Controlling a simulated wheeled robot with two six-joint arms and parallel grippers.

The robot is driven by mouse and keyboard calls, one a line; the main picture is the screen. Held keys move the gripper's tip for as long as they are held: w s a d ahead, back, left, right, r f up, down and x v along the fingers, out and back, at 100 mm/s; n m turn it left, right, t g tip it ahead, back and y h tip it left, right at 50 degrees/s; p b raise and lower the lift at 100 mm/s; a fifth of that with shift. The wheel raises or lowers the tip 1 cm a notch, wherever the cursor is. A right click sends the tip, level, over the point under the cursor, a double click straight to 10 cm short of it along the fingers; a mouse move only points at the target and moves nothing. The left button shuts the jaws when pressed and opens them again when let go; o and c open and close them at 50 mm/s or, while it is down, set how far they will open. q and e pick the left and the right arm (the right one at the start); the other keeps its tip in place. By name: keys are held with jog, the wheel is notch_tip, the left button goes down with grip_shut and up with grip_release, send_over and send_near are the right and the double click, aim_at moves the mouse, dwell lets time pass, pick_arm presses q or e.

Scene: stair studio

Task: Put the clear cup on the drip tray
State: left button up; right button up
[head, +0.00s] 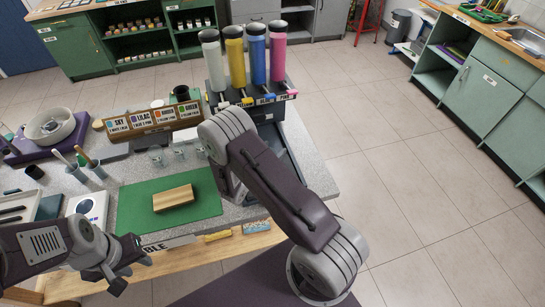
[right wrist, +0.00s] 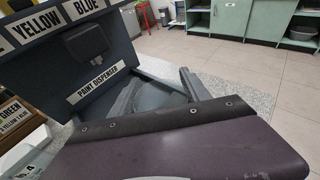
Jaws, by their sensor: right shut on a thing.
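The paint dispenser (head: 268,97) carries several coloured tubes; its dark lower part (head: 290,150), where the drip tray sits, is partly hidden by my right arm. My right gripper (right wrist: 158,92) shows its two grey fingers in the right wrist view, below the dispenser's PAINT DISPENSER label. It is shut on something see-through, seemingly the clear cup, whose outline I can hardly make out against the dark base. I cannot tell whether the cup touches the tray. In the head view this gripper is hidden behind the arm. My left gripper (head: 128,266) is open and empty in front of the green mat.
Small clear cups (head: 178,153) stand left of the dispenser. A wooden block (head: 173,198) lies on the green mat (head: 135,217). A colour-recipe rack (head: 150,119), brush cups (head: 98,172) and a bowl (head: 50,125) stand further left. Floor right of the table is clear.

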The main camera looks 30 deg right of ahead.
notch_tip(320, 180, down, 4)
jog(key=shift+s+r, duration=0.1)
jog(key=shift+f, duration=0.25)
jog(key=o, duration=1.3)
jog(key=shift+o, duration=0.2)
